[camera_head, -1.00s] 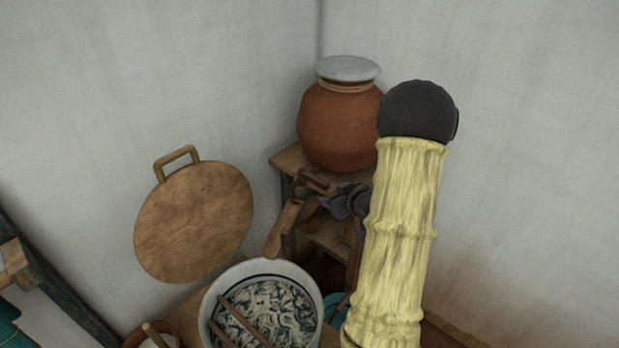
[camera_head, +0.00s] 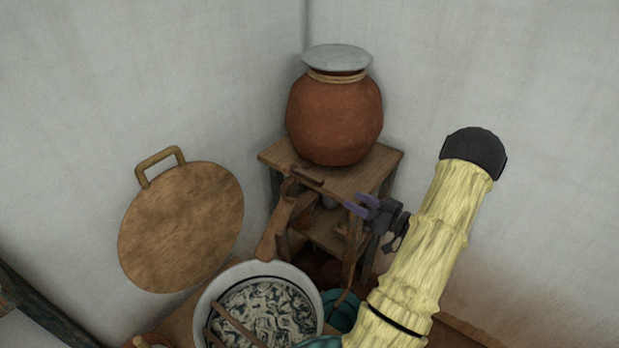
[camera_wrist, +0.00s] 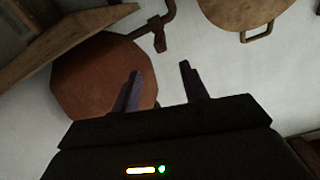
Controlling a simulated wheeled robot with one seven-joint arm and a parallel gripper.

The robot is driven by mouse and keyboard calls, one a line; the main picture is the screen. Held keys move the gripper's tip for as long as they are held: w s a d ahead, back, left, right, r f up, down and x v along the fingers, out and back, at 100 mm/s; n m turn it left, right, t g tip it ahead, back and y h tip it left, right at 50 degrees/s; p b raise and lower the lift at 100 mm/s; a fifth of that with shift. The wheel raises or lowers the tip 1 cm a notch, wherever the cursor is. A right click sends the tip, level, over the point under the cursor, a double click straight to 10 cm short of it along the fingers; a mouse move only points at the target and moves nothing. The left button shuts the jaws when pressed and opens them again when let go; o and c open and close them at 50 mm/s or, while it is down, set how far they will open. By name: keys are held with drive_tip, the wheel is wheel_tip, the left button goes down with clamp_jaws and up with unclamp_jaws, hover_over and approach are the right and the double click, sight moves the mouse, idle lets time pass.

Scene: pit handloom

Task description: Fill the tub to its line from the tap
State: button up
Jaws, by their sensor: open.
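The pale tub (camera_head: 207,296) stands at the bottom of the head view, with a dark line around its inner wall. Pale tangled strands and a brown stick lie in it; I cannot make out a water level. A clay pot (camera_head: 335,120) with a grey lid sits on a wooden stand (camera_head: 385,165). A brown tap-like fitting (camera_head: 306,177) shows low at its front; the wrist view shows it (camera_wrist: 160,25) beside the pot (camera_wrist: 95,80). My gripper (camera_head: 352,202) is open and empty, right of the fitting and apart from it. Its fingers (camera_wrist: 160,68) overlap the pot's edge in the wrist view.
A wooden piece (camera_head: 280,228) slopes between stand and tub. A round wooden board with a handle (camera_head: 180,228) is at the left wall. A teal vessel (camera_head: 341,311) stands right of the tub. Walls close the corner behind the pot.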

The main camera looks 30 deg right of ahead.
sight(310, 178)
drive_tip(key=p+x, duration=0.3)
drive_tip(key=x, duration=1.3)
drive_tip(key=shift+w+a+p, duration=0.15)
drive_tip(key=shift+w+p, duration=0.2)
drive_tip(key=shift+p, duration=0.05)
clamp_jaws()
